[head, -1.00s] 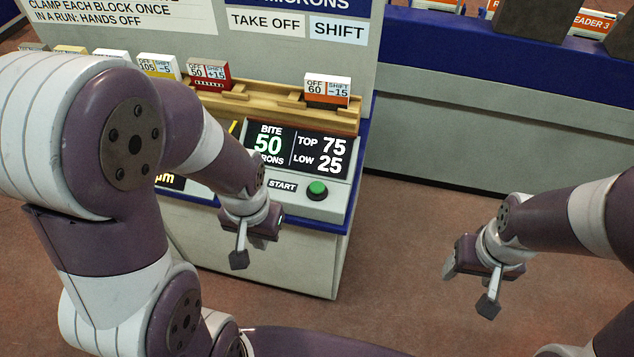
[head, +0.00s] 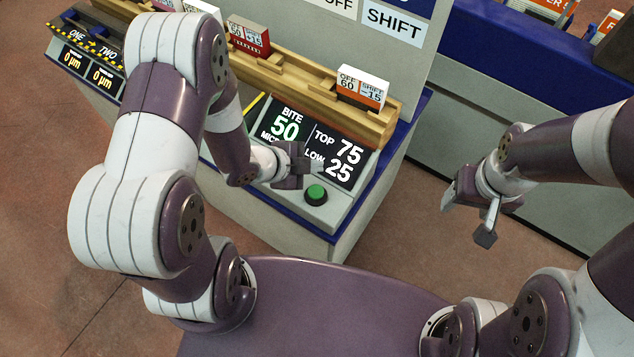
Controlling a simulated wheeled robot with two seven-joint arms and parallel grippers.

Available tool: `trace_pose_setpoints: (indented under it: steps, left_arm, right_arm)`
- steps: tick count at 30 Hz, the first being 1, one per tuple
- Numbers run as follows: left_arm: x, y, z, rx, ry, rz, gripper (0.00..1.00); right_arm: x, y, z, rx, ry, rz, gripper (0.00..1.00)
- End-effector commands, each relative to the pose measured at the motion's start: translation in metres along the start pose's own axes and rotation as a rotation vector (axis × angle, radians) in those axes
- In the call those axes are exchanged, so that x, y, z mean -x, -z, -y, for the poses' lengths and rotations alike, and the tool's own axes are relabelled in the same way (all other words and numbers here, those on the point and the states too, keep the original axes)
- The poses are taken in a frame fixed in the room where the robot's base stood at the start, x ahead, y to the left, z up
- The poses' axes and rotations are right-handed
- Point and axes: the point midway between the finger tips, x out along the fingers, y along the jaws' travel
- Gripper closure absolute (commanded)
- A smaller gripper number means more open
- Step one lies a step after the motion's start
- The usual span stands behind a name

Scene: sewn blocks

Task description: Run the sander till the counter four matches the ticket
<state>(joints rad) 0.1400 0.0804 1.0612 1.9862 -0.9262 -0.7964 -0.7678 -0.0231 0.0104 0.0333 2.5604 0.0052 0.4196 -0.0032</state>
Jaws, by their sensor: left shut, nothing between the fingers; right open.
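The sander's panel has a display (head: 338,160) reading BITE 50, TOP 75, LOW 25. A green button (head: 316,194) sits below it. My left gripper (head: 298,165) is shut and empty, just above and left of the button, covering part of the display. Two counters (head: 88,66), ONE and TWO, read 0 µm at the left end. My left arm hides the panel between, and I cannot see counter four or a ticket I can identify. My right gripper (head: 469,212) is open and empty over the floor to the right.
A wooden rack (head: 290,82) along the counter's back holds an orange-and-white block (head: 362,88) marked OFF 60, SHIFT -15, and a red-and-white block (head: 248,36). Another blue-topped counter (head: 500,60) stands at the back right. Brown floor is clear left of the counter.

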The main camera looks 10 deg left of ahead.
Motion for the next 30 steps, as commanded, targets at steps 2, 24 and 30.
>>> trace_pose_setpoints:
  steps: [2,24,30]
  left_arm:
    - [0.000,0.000,0.000,-0.005,-0.001,0.001,1.00]
    - [-0.037,-0.029,-0.028,-0.001,-0.002,0.005,1.00]
    - [-0.056,-0.042,-0.042,-0.001,-0.002,0.005,1.00]
  right_arm:
    - [0.000,0.000,0.000,0.000,0.000,0.000,0.36]
    - [-0.051,-0.006,0.000,0.000,0.000,0.000,0.36]
    - [-0.075,-0.009,0.000,0.000,0.000,0.000,0.36]
